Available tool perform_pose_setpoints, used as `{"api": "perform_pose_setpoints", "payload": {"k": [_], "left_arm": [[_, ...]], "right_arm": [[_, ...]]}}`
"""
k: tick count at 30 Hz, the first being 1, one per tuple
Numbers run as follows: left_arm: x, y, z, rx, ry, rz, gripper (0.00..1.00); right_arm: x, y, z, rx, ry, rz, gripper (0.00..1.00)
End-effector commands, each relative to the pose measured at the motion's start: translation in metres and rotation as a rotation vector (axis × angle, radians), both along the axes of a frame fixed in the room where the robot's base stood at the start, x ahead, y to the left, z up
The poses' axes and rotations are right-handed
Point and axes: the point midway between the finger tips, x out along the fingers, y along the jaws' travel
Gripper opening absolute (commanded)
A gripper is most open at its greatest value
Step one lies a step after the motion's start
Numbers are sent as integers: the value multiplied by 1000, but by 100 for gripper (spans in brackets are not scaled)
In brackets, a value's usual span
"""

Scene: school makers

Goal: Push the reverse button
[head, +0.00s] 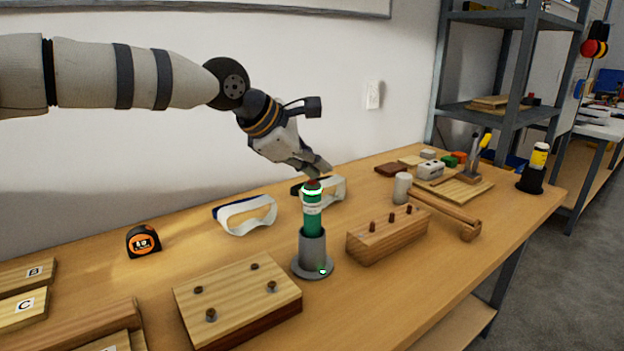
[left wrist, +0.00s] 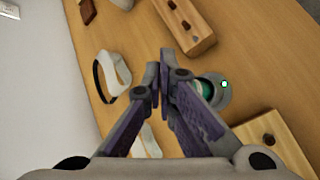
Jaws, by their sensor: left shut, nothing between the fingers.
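A green powered-driver-like tool (head: 312,220) stands upright in a grey round-based holder (head: 313,250) on the workbench. Its top has a dark red cap (head: 312,184) above a bright green ring, and a small green light shows on the holder's base. I cannot tell for sure which part is the reverse button. My left gripper (head: 322,168) is shut and empty, with its fingertips just above the red cap; I cannot tell whether they touch. In the left wrist view the closed fingers (left wrist: 162,70) partly hide the tool (left wrist: 206,86).
A wooden block with four bolts (head: 235,300) lies at the front left, and a block with pegs (head: 385,236) at the right. The wall is close behind.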

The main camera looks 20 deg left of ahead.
Motion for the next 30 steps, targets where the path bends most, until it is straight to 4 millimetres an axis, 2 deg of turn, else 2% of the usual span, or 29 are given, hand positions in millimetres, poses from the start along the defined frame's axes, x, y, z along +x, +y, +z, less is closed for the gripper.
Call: {"api": "perform_pose_setpoints", "payload": {"k": [3,11,24,30], "left_arm": [[0,0,8,-1,-2,1,0],[0,0,9,-1,0,1,0],[0,0,62,-1,-1,2,0],[0,0,68,-1,0,1,0]], "right_arm": [[1,0,1,0,-4,0,0],[1,0,1,0,-3,0,0],[3,0,3,0,-12,0,0],[3,0,3,0,-11,0,0]]}}
